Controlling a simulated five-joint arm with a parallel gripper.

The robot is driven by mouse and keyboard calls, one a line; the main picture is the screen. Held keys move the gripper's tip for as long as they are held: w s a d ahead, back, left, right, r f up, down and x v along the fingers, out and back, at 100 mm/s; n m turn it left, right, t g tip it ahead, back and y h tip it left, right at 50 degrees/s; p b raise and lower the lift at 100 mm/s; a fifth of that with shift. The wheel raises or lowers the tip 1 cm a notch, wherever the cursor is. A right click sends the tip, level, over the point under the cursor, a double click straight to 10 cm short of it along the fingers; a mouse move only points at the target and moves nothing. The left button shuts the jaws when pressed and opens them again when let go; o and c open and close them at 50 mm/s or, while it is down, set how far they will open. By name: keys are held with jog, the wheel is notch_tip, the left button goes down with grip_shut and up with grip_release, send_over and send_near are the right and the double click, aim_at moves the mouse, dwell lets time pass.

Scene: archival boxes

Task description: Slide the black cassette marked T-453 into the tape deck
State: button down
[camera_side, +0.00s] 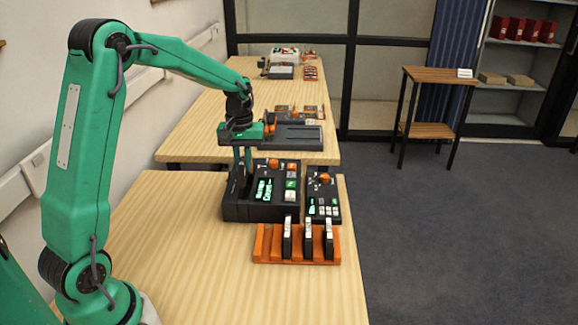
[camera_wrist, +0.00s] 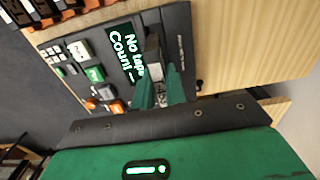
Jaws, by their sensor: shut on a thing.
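The tape deck (camera_side: 262,211) is a dark box with a lit green display, orange knob and buttons on the near table. In the wrist view the deck (camera_wrist: 112,88) display reads "No tape" and "Count". My gripper (camera_side: 243,162) points down over the deck's left part, beside the display. In the wrist view its green fingers (camera_wrist: 159,90) are shut on a dark cassette (camera_wrist: 153,46) with a pale grey edge. I cannot read its marking. How far the cassette is into the deck is hidden by the fingers.
An orange rack (camera_side: 262,245) with three black, white-labelled cassettes (camera_side: 308,240) stands in front of the deck. A smaller dark control unit (camera_side: 323,206) is right of the deck. A second table behind holds more equipment (camera_side: 290,137). The near table's left front is clear.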

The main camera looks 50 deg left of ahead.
aim_at(245, 178)
jog(key=shift+f, duration=1.2)
jog(key=shift+f, duration=0.1)
jog(key=shift+f, duration=0.6)
jog(key=shift+f, duration=0.25)
jog(key=shift+f, duration=0.45)
jog(key=shift+f, duration=0.25)
dwell(1.0)
jog(key=c, duration=1.4)
grip_release()
jog(key=shift+o, duration=0.2)
